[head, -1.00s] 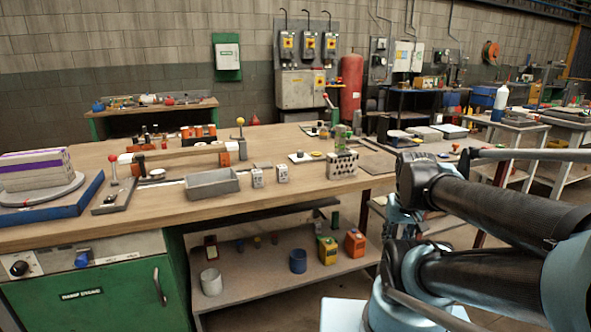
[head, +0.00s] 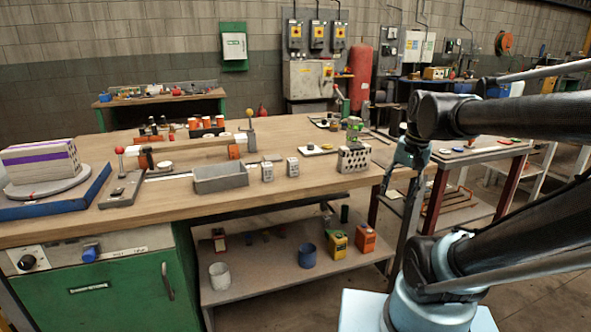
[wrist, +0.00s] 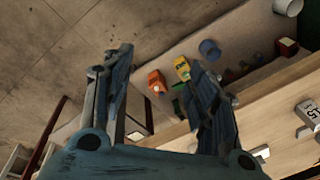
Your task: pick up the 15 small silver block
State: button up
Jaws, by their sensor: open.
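My gripper (wrist: 155,70) is open and empty in the wrist view, its two fingers wide apart over the floor and lower shelf beside the bench. A small silver block marked 15 (wrist: 309,112) lies on the bench at the right edge of that view, apart from the fingers and partly cut off. In the head view two small silver blocks, a left one (head: 267,171) and a right one (head: 292,167), stand on the bench right of a grey tray. Their marks are too small to read there, so I cannot tell which is 15.
The grey tray (head: 221,178) stands left of the blocks and a hollow brick (head: 353,160) to their right. The lower shelf (head: 270,281) holds a blue cup (head: 307,255), a yellow container (head: 338,243) and an orange container (head: 365,238). Bare bench top lies in front of the blocks.

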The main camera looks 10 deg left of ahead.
jog(key=w+a+r+m+g+y, duration=0.2)
jog(key=w+a+r+m, duration=0.2)
jog(key=w+a+r, duration=0.8)
jog(key=m+g, duration=0.2)
jog(key=m, duration=0.3)
send_near(294, 159)
jog(key=shift+y, duration=0.3)
jog(key=x, duration=0.6)
jog(key=shift+s, duration=0.4)
jog(key=shift+w+d+f+x, duration=0.1)
jog(key=shift+w+x, duration=0.05)
jog(key=shift+x, duration=0.75)
jog(key=shift+w+d+f+x, duration=0.1)
jog(key=shift+w+x, duration=0.05)
jog(key=shift+x, duration=0.7)
jog(key=shift+w+d+x, duration=0.1)
jog(key=shift+w+x, duration=0.05)
jog(key=shift+x, duration=0.75)
grip_shut()
